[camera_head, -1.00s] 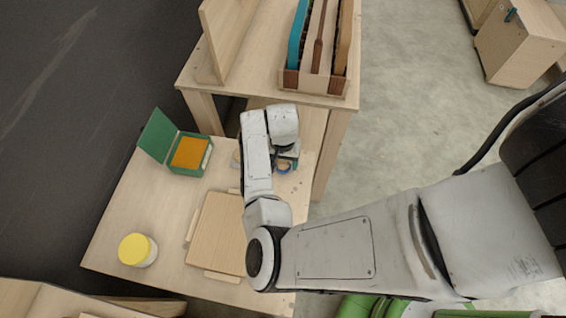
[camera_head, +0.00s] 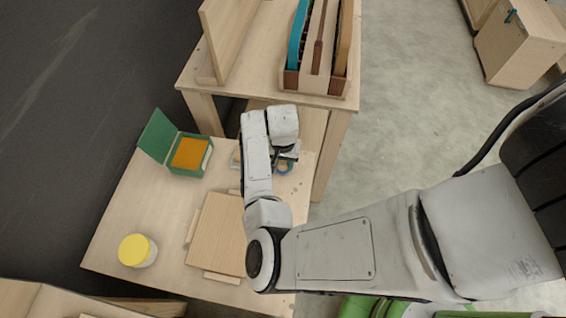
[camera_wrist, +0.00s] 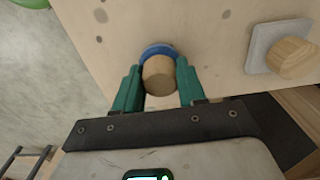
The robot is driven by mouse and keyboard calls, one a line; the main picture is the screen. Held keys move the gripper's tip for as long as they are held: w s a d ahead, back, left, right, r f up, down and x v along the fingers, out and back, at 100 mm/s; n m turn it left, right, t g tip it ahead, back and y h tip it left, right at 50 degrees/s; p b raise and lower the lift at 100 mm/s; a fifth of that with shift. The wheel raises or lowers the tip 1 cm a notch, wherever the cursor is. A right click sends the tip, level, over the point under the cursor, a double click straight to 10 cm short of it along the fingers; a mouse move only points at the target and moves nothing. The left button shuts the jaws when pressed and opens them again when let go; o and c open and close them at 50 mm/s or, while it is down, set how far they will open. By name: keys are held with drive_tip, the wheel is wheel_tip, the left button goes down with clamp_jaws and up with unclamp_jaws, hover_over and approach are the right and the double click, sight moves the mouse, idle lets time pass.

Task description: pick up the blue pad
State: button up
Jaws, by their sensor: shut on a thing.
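The blue pad (camera_wrist: 158,50) is a round blue disc with a wooden cylindrical knob (camera_wrist: 159,76) on it. In the wrist view it is at the top middle, against the light wooden tabletop. My gripper (camera_wrist: 160,72) has green fingers, one on each side of the knob, and is shut on it. In the head view the blue pad (camera_head: 285,170) shows only in part beside my gripper, at the table's right edge. Whether it touches the table is hard to tell.
A grey square pad (camera_wrist: 262,45) with a wooden knob lies to the right in the wrist view. In the head view, an open green box (camera_head: 187,172) with an orange block, a wooden board (camera_head: 215,235) and a yellow-lidded jar (camera_head: 134,249) stand on the table.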

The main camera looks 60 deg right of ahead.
drive_tip(key=shift+r, duration=0.1)
drive_tip(key=shift+r, duration=0.2)
wheel_tip(320, 180, up, 2)
drive_tip(key=shift+r, duration=0.1)
drive_tip(key=s+a+r+b, duration=0.3)
drive_tip(key=s+a+r, duration=0.2)
drive_tip(key=s+r, duration=0.5)
drive_tip(key=s, duration=0.2)
drive_tip(key=shift+s+a+b, duration=0.3)
drive_tip(key=shift+s+a, duration=0.1)
drive_tip(key=shift+r, duration=0.1)
drive_tip(key=o, duration=0.5)
drive_tip(key=c, duration=0.4)
drive_tip(key=shift+w, duration=0.1)
